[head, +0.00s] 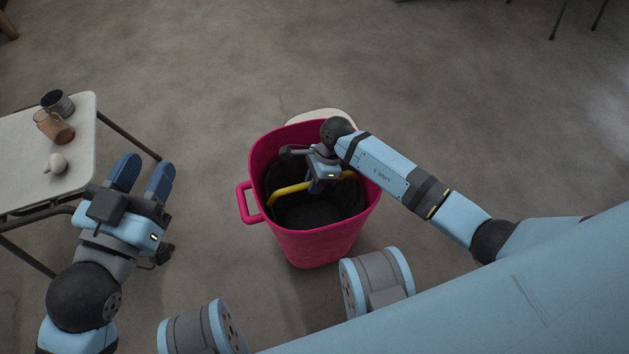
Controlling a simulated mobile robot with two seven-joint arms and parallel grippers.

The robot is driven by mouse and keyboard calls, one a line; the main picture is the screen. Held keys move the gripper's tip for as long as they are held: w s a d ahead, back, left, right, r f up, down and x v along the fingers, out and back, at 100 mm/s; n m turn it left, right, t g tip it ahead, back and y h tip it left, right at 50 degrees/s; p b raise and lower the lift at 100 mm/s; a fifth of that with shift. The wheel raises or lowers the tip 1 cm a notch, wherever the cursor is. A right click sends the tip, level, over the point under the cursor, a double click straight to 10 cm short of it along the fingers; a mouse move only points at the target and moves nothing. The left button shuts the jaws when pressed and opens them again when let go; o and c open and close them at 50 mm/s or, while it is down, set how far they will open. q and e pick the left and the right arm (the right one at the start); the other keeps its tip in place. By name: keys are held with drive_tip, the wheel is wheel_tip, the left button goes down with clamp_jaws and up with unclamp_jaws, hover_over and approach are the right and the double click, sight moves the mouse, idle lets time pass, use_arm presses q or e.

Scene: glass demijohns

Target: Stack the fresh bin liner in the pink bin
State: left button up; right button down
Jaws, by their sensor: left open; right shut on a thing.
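The pink bin (318,247) stands upright on the floor in the middle of the head view, with a loop handle on its left side. The fresh bin liner (310,212), a dark bucket-like insert with a yellow bar handle, is inside the bin's opening. My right gripper (318,186) reaches into the opening from the right and is shut on the liner's yellow handle. I cannot tell whether the liner touches the bin's floor. My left gripper (147,166) is open and empty, left of the bin beside the table.
A pale table (22,148) at the left holds a dark cup (58,103), an amber glass jar (52,127) and a small cream object (55,163). A pale rounded thing (318,115) shows behind the bin. The floor beyond is mostly clear.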

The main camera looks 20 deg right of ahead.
drive_tip(key=c, duration=1.1)
unclamp_jaws()
drive_tip(key=shift+o, duration=0.2)
drive_tip(key=shift+r+p, duration=0.3)
use_arm(q)
drive_tip(key=s+n+p, duration=0.1)
drive_tip(key=d+n+p, duration=0.1)
drive_tip(key=p, duration=0.1)
drive_tip(key=s+n+g+p, duration=0.1)
drive_tip(key=p, duration=0.1)
drive_tip(key=shift+s+d+r+y, duration=0.15)
drive_tip(key=shift+s+d+y, duration=0.15)
drive_tip(key=shift+y, duration=0.1)
use_arm(e)
drive_tip(key=v, duration=1.2)
use_arm(q)
drive_tip(key=shift+w+r, duration=0.1)
drive_tip(key=shift+r, duration=0.15)
use_arm(e)
drive_tip(key=shift+s+f, duration=0.1)
